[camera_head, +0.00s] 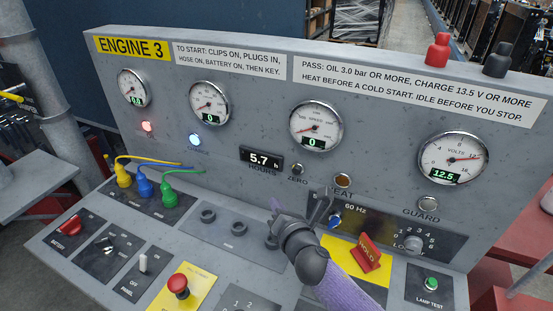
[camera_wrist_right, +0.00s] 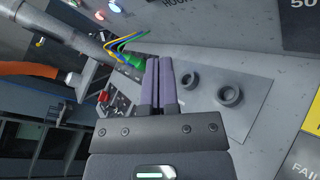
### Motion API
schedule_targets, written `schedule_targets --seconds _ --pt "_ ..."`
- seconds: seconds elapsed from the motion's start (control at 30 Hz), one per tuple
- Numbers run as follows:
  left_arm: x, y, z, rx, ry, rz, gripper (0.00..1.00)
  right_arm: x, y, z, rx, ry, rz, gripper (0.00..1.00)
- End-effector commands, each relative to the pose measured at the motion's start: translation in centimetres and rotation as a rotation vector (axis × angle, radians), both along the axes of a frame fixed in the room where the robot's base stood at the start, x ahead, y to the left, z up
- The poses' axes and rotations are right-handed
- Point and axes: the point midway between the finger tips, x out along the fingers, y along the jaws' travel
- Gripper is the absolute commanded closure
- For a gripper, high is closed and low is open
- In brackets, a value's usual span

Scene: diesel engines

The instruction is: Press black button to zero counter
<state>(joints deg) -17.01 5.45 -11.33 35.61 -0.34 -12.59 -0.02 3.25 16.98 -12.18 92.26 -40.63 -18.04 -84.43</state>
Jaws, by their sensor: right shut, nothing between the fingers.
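The small black button (camera_head: 297,170) is on the sloped upper panel, just above the printed word ZERO. Left of it, the dark hours counter (camera_head: 262,160) shows 5.7 h. My right gripper (camera_head: 275,206) is below both, over the grey control desk near the round sockets. Its purple fingers are shut together and hold nothing, as the right wrist view shows (camera_wrist_right: 158,85). The gripper is apart from the button. The button does not show in the right wrist view. My left gripper is not in view.
A grey forked part (camera_head: 320,206) stands close right of my gripper, near a blue knob (camera_head: 335,220). Yellow, blue and green plugs (camera_head: 143,187) with cables are at the left. A red mushroom button (camera_head: 178,285) is nearer.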

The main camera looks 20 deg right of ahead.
Motion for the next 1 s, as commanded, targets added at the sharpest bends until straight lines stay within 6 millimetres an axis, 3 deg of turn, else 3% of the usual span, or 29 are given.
schedule_targets --seconds 0.4,1.0 --pt "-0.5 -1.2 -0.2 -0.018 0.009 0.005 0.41 0.4 -0.3 -0.1 0.001 -0.002 0.001 1.0" --pt "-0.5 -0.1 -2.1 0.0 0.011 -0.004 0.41 5.5 -6.0 -0.1 -0.001 -0.001 0.002 1.0"
